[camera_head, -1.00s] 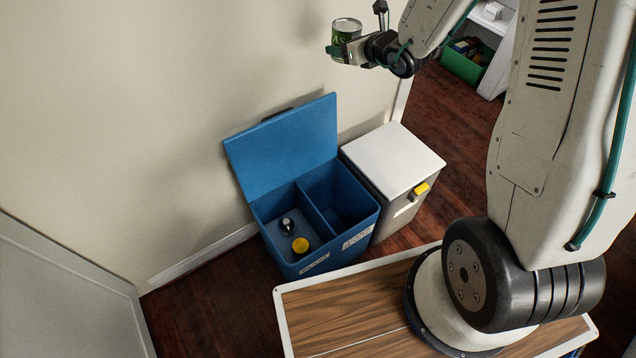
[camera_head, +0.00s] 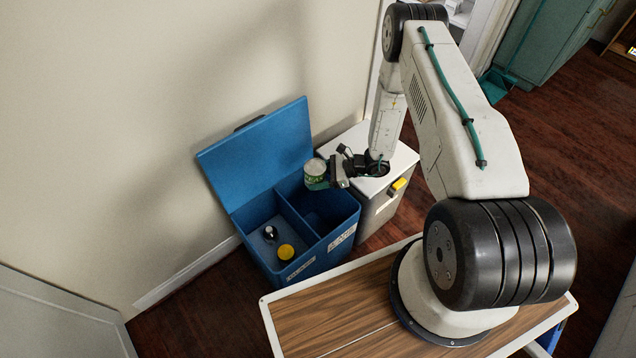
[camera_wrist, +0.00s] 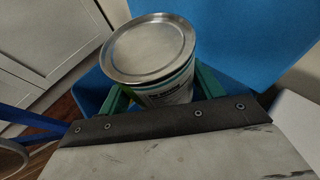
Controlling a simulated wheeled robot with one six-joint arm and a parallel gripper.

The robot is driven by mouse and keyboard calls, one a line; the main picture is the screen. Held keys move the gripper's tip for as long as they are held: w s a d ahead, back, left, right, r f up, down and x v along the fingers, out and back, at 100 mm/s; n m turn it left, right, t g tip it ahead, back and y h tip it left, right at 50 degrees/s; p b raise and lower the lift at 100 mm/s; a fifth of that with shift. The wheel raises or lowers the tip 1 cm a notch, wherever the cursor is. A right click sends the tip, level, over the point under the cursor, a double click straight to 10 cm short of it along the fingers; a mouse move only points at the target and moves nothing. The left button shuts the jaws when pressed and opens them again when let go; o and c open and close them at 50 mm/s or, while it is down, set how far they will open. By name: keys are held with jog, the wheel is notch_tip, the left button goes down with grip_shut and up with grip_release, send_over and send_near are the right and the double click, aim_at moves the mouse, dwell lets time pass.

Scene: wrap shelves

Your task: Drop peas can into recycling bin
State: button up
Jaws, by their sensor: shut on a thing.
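The peas can (camera_head: 316,170) is a green-labelled tin with a bare metal lid. My gripper (camera_head: 322,180) is shut on it and holds it upright above the right compartment of the blue recycling bin (camera_head: 262,265). In the wrist view the can (camera_wrist: 150,48) sits between the green fingers of my gripper (camera_wrist: 160,95). The bin's lid (camera_head: 258,150) stands open against the wall. The bin has two compartments. The left one, with a label that seems to read glass, holds a dark bottle (camera_head: 270,233) and a yellow-topped item (camera_head: 286,252). The visible part of the right compartment looks empty.
A white-topped bin (camera_head: 345,145) with a yellow handle (camera_head: 397,186) stands close to the right of the blue bin, under my forearm. The wall is just behind both. Dark wooden floor (camera_head: 190,318) lies clear at the left.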

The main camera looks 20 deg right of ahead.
jog(key=shift+s+a+f, duration=0.15)
jog(key=shift+s+f, duration=0.65)
jog(key=shift+f, duration=3.05)
jog(key=o, duration=1.1)
jog(key=shift+c, duration=0.2)
jog(key=v, duration=0.7)
jog(key=shift+d+r, duration=0.2)
jog(key=shift+d, duration=0.2)
jog(key=shift+s, duration=0.1)
